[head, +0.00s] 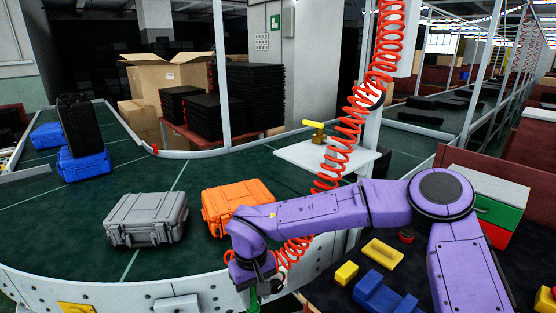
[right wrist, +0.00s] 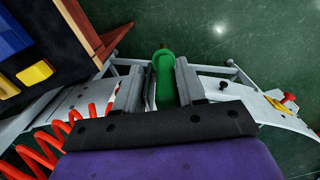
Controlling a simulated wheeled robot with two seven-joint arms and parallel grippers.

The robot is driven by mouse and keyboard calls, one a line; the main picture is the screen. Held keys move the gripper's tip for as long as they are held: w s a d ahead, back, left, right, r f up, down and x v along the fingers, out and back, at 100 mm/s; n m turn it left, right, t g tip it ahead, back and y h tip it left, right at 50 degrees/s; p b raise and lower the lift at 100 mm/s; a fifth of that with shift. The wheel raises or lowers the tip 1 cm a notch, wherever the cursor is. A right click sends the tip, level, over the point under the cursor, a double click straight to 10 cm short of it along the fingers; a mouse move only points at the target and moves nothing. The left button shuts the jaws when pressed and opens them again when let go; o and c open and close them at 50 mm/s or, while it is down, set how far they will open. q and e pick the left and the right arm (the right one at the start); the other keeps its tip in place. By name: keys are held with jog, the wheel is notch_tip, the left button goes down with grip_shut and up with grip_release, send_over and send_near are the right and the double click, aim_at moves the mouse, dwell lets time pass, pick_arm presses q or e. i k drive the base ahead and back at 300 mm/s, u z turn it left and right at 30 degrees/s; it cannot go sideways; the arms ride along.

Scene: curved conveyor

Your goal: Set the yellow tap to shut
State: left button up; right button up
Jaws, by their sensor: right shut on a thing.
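The yellow tap (head: 315,129) stands on a white shelf (head: 325,157) near the middle of the head view. Its yellow handle lies roughly level and points left, on a brass-coloured body. My right gripper (head: 254,287) is well below and to the left of the tap, at the conveyor's near edge, pointing down. In the right wrist view my right gripper (right wrist: 158,88) is shut on a long green object (right wrist: 165,75). A bit of the green object (head: 252,304) shows below the fingers in the head view. My left gripper is out of view.
A red coiled hose (head: 352,123) hangs in front of the shelf, close to the tap. An orange case (head: 232,198) and a grey case (head: 147,218) stand on the green conveyor (head: 60,215). Yellow (head: 382,254) and blue (head: 384,296) pieces lie at right.

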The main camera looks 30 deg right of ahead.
aim_at(320, 126)
jog(key=u, duration=1.4)
jog(key=i, duration=2)
jog(key=z, duration=4.2)
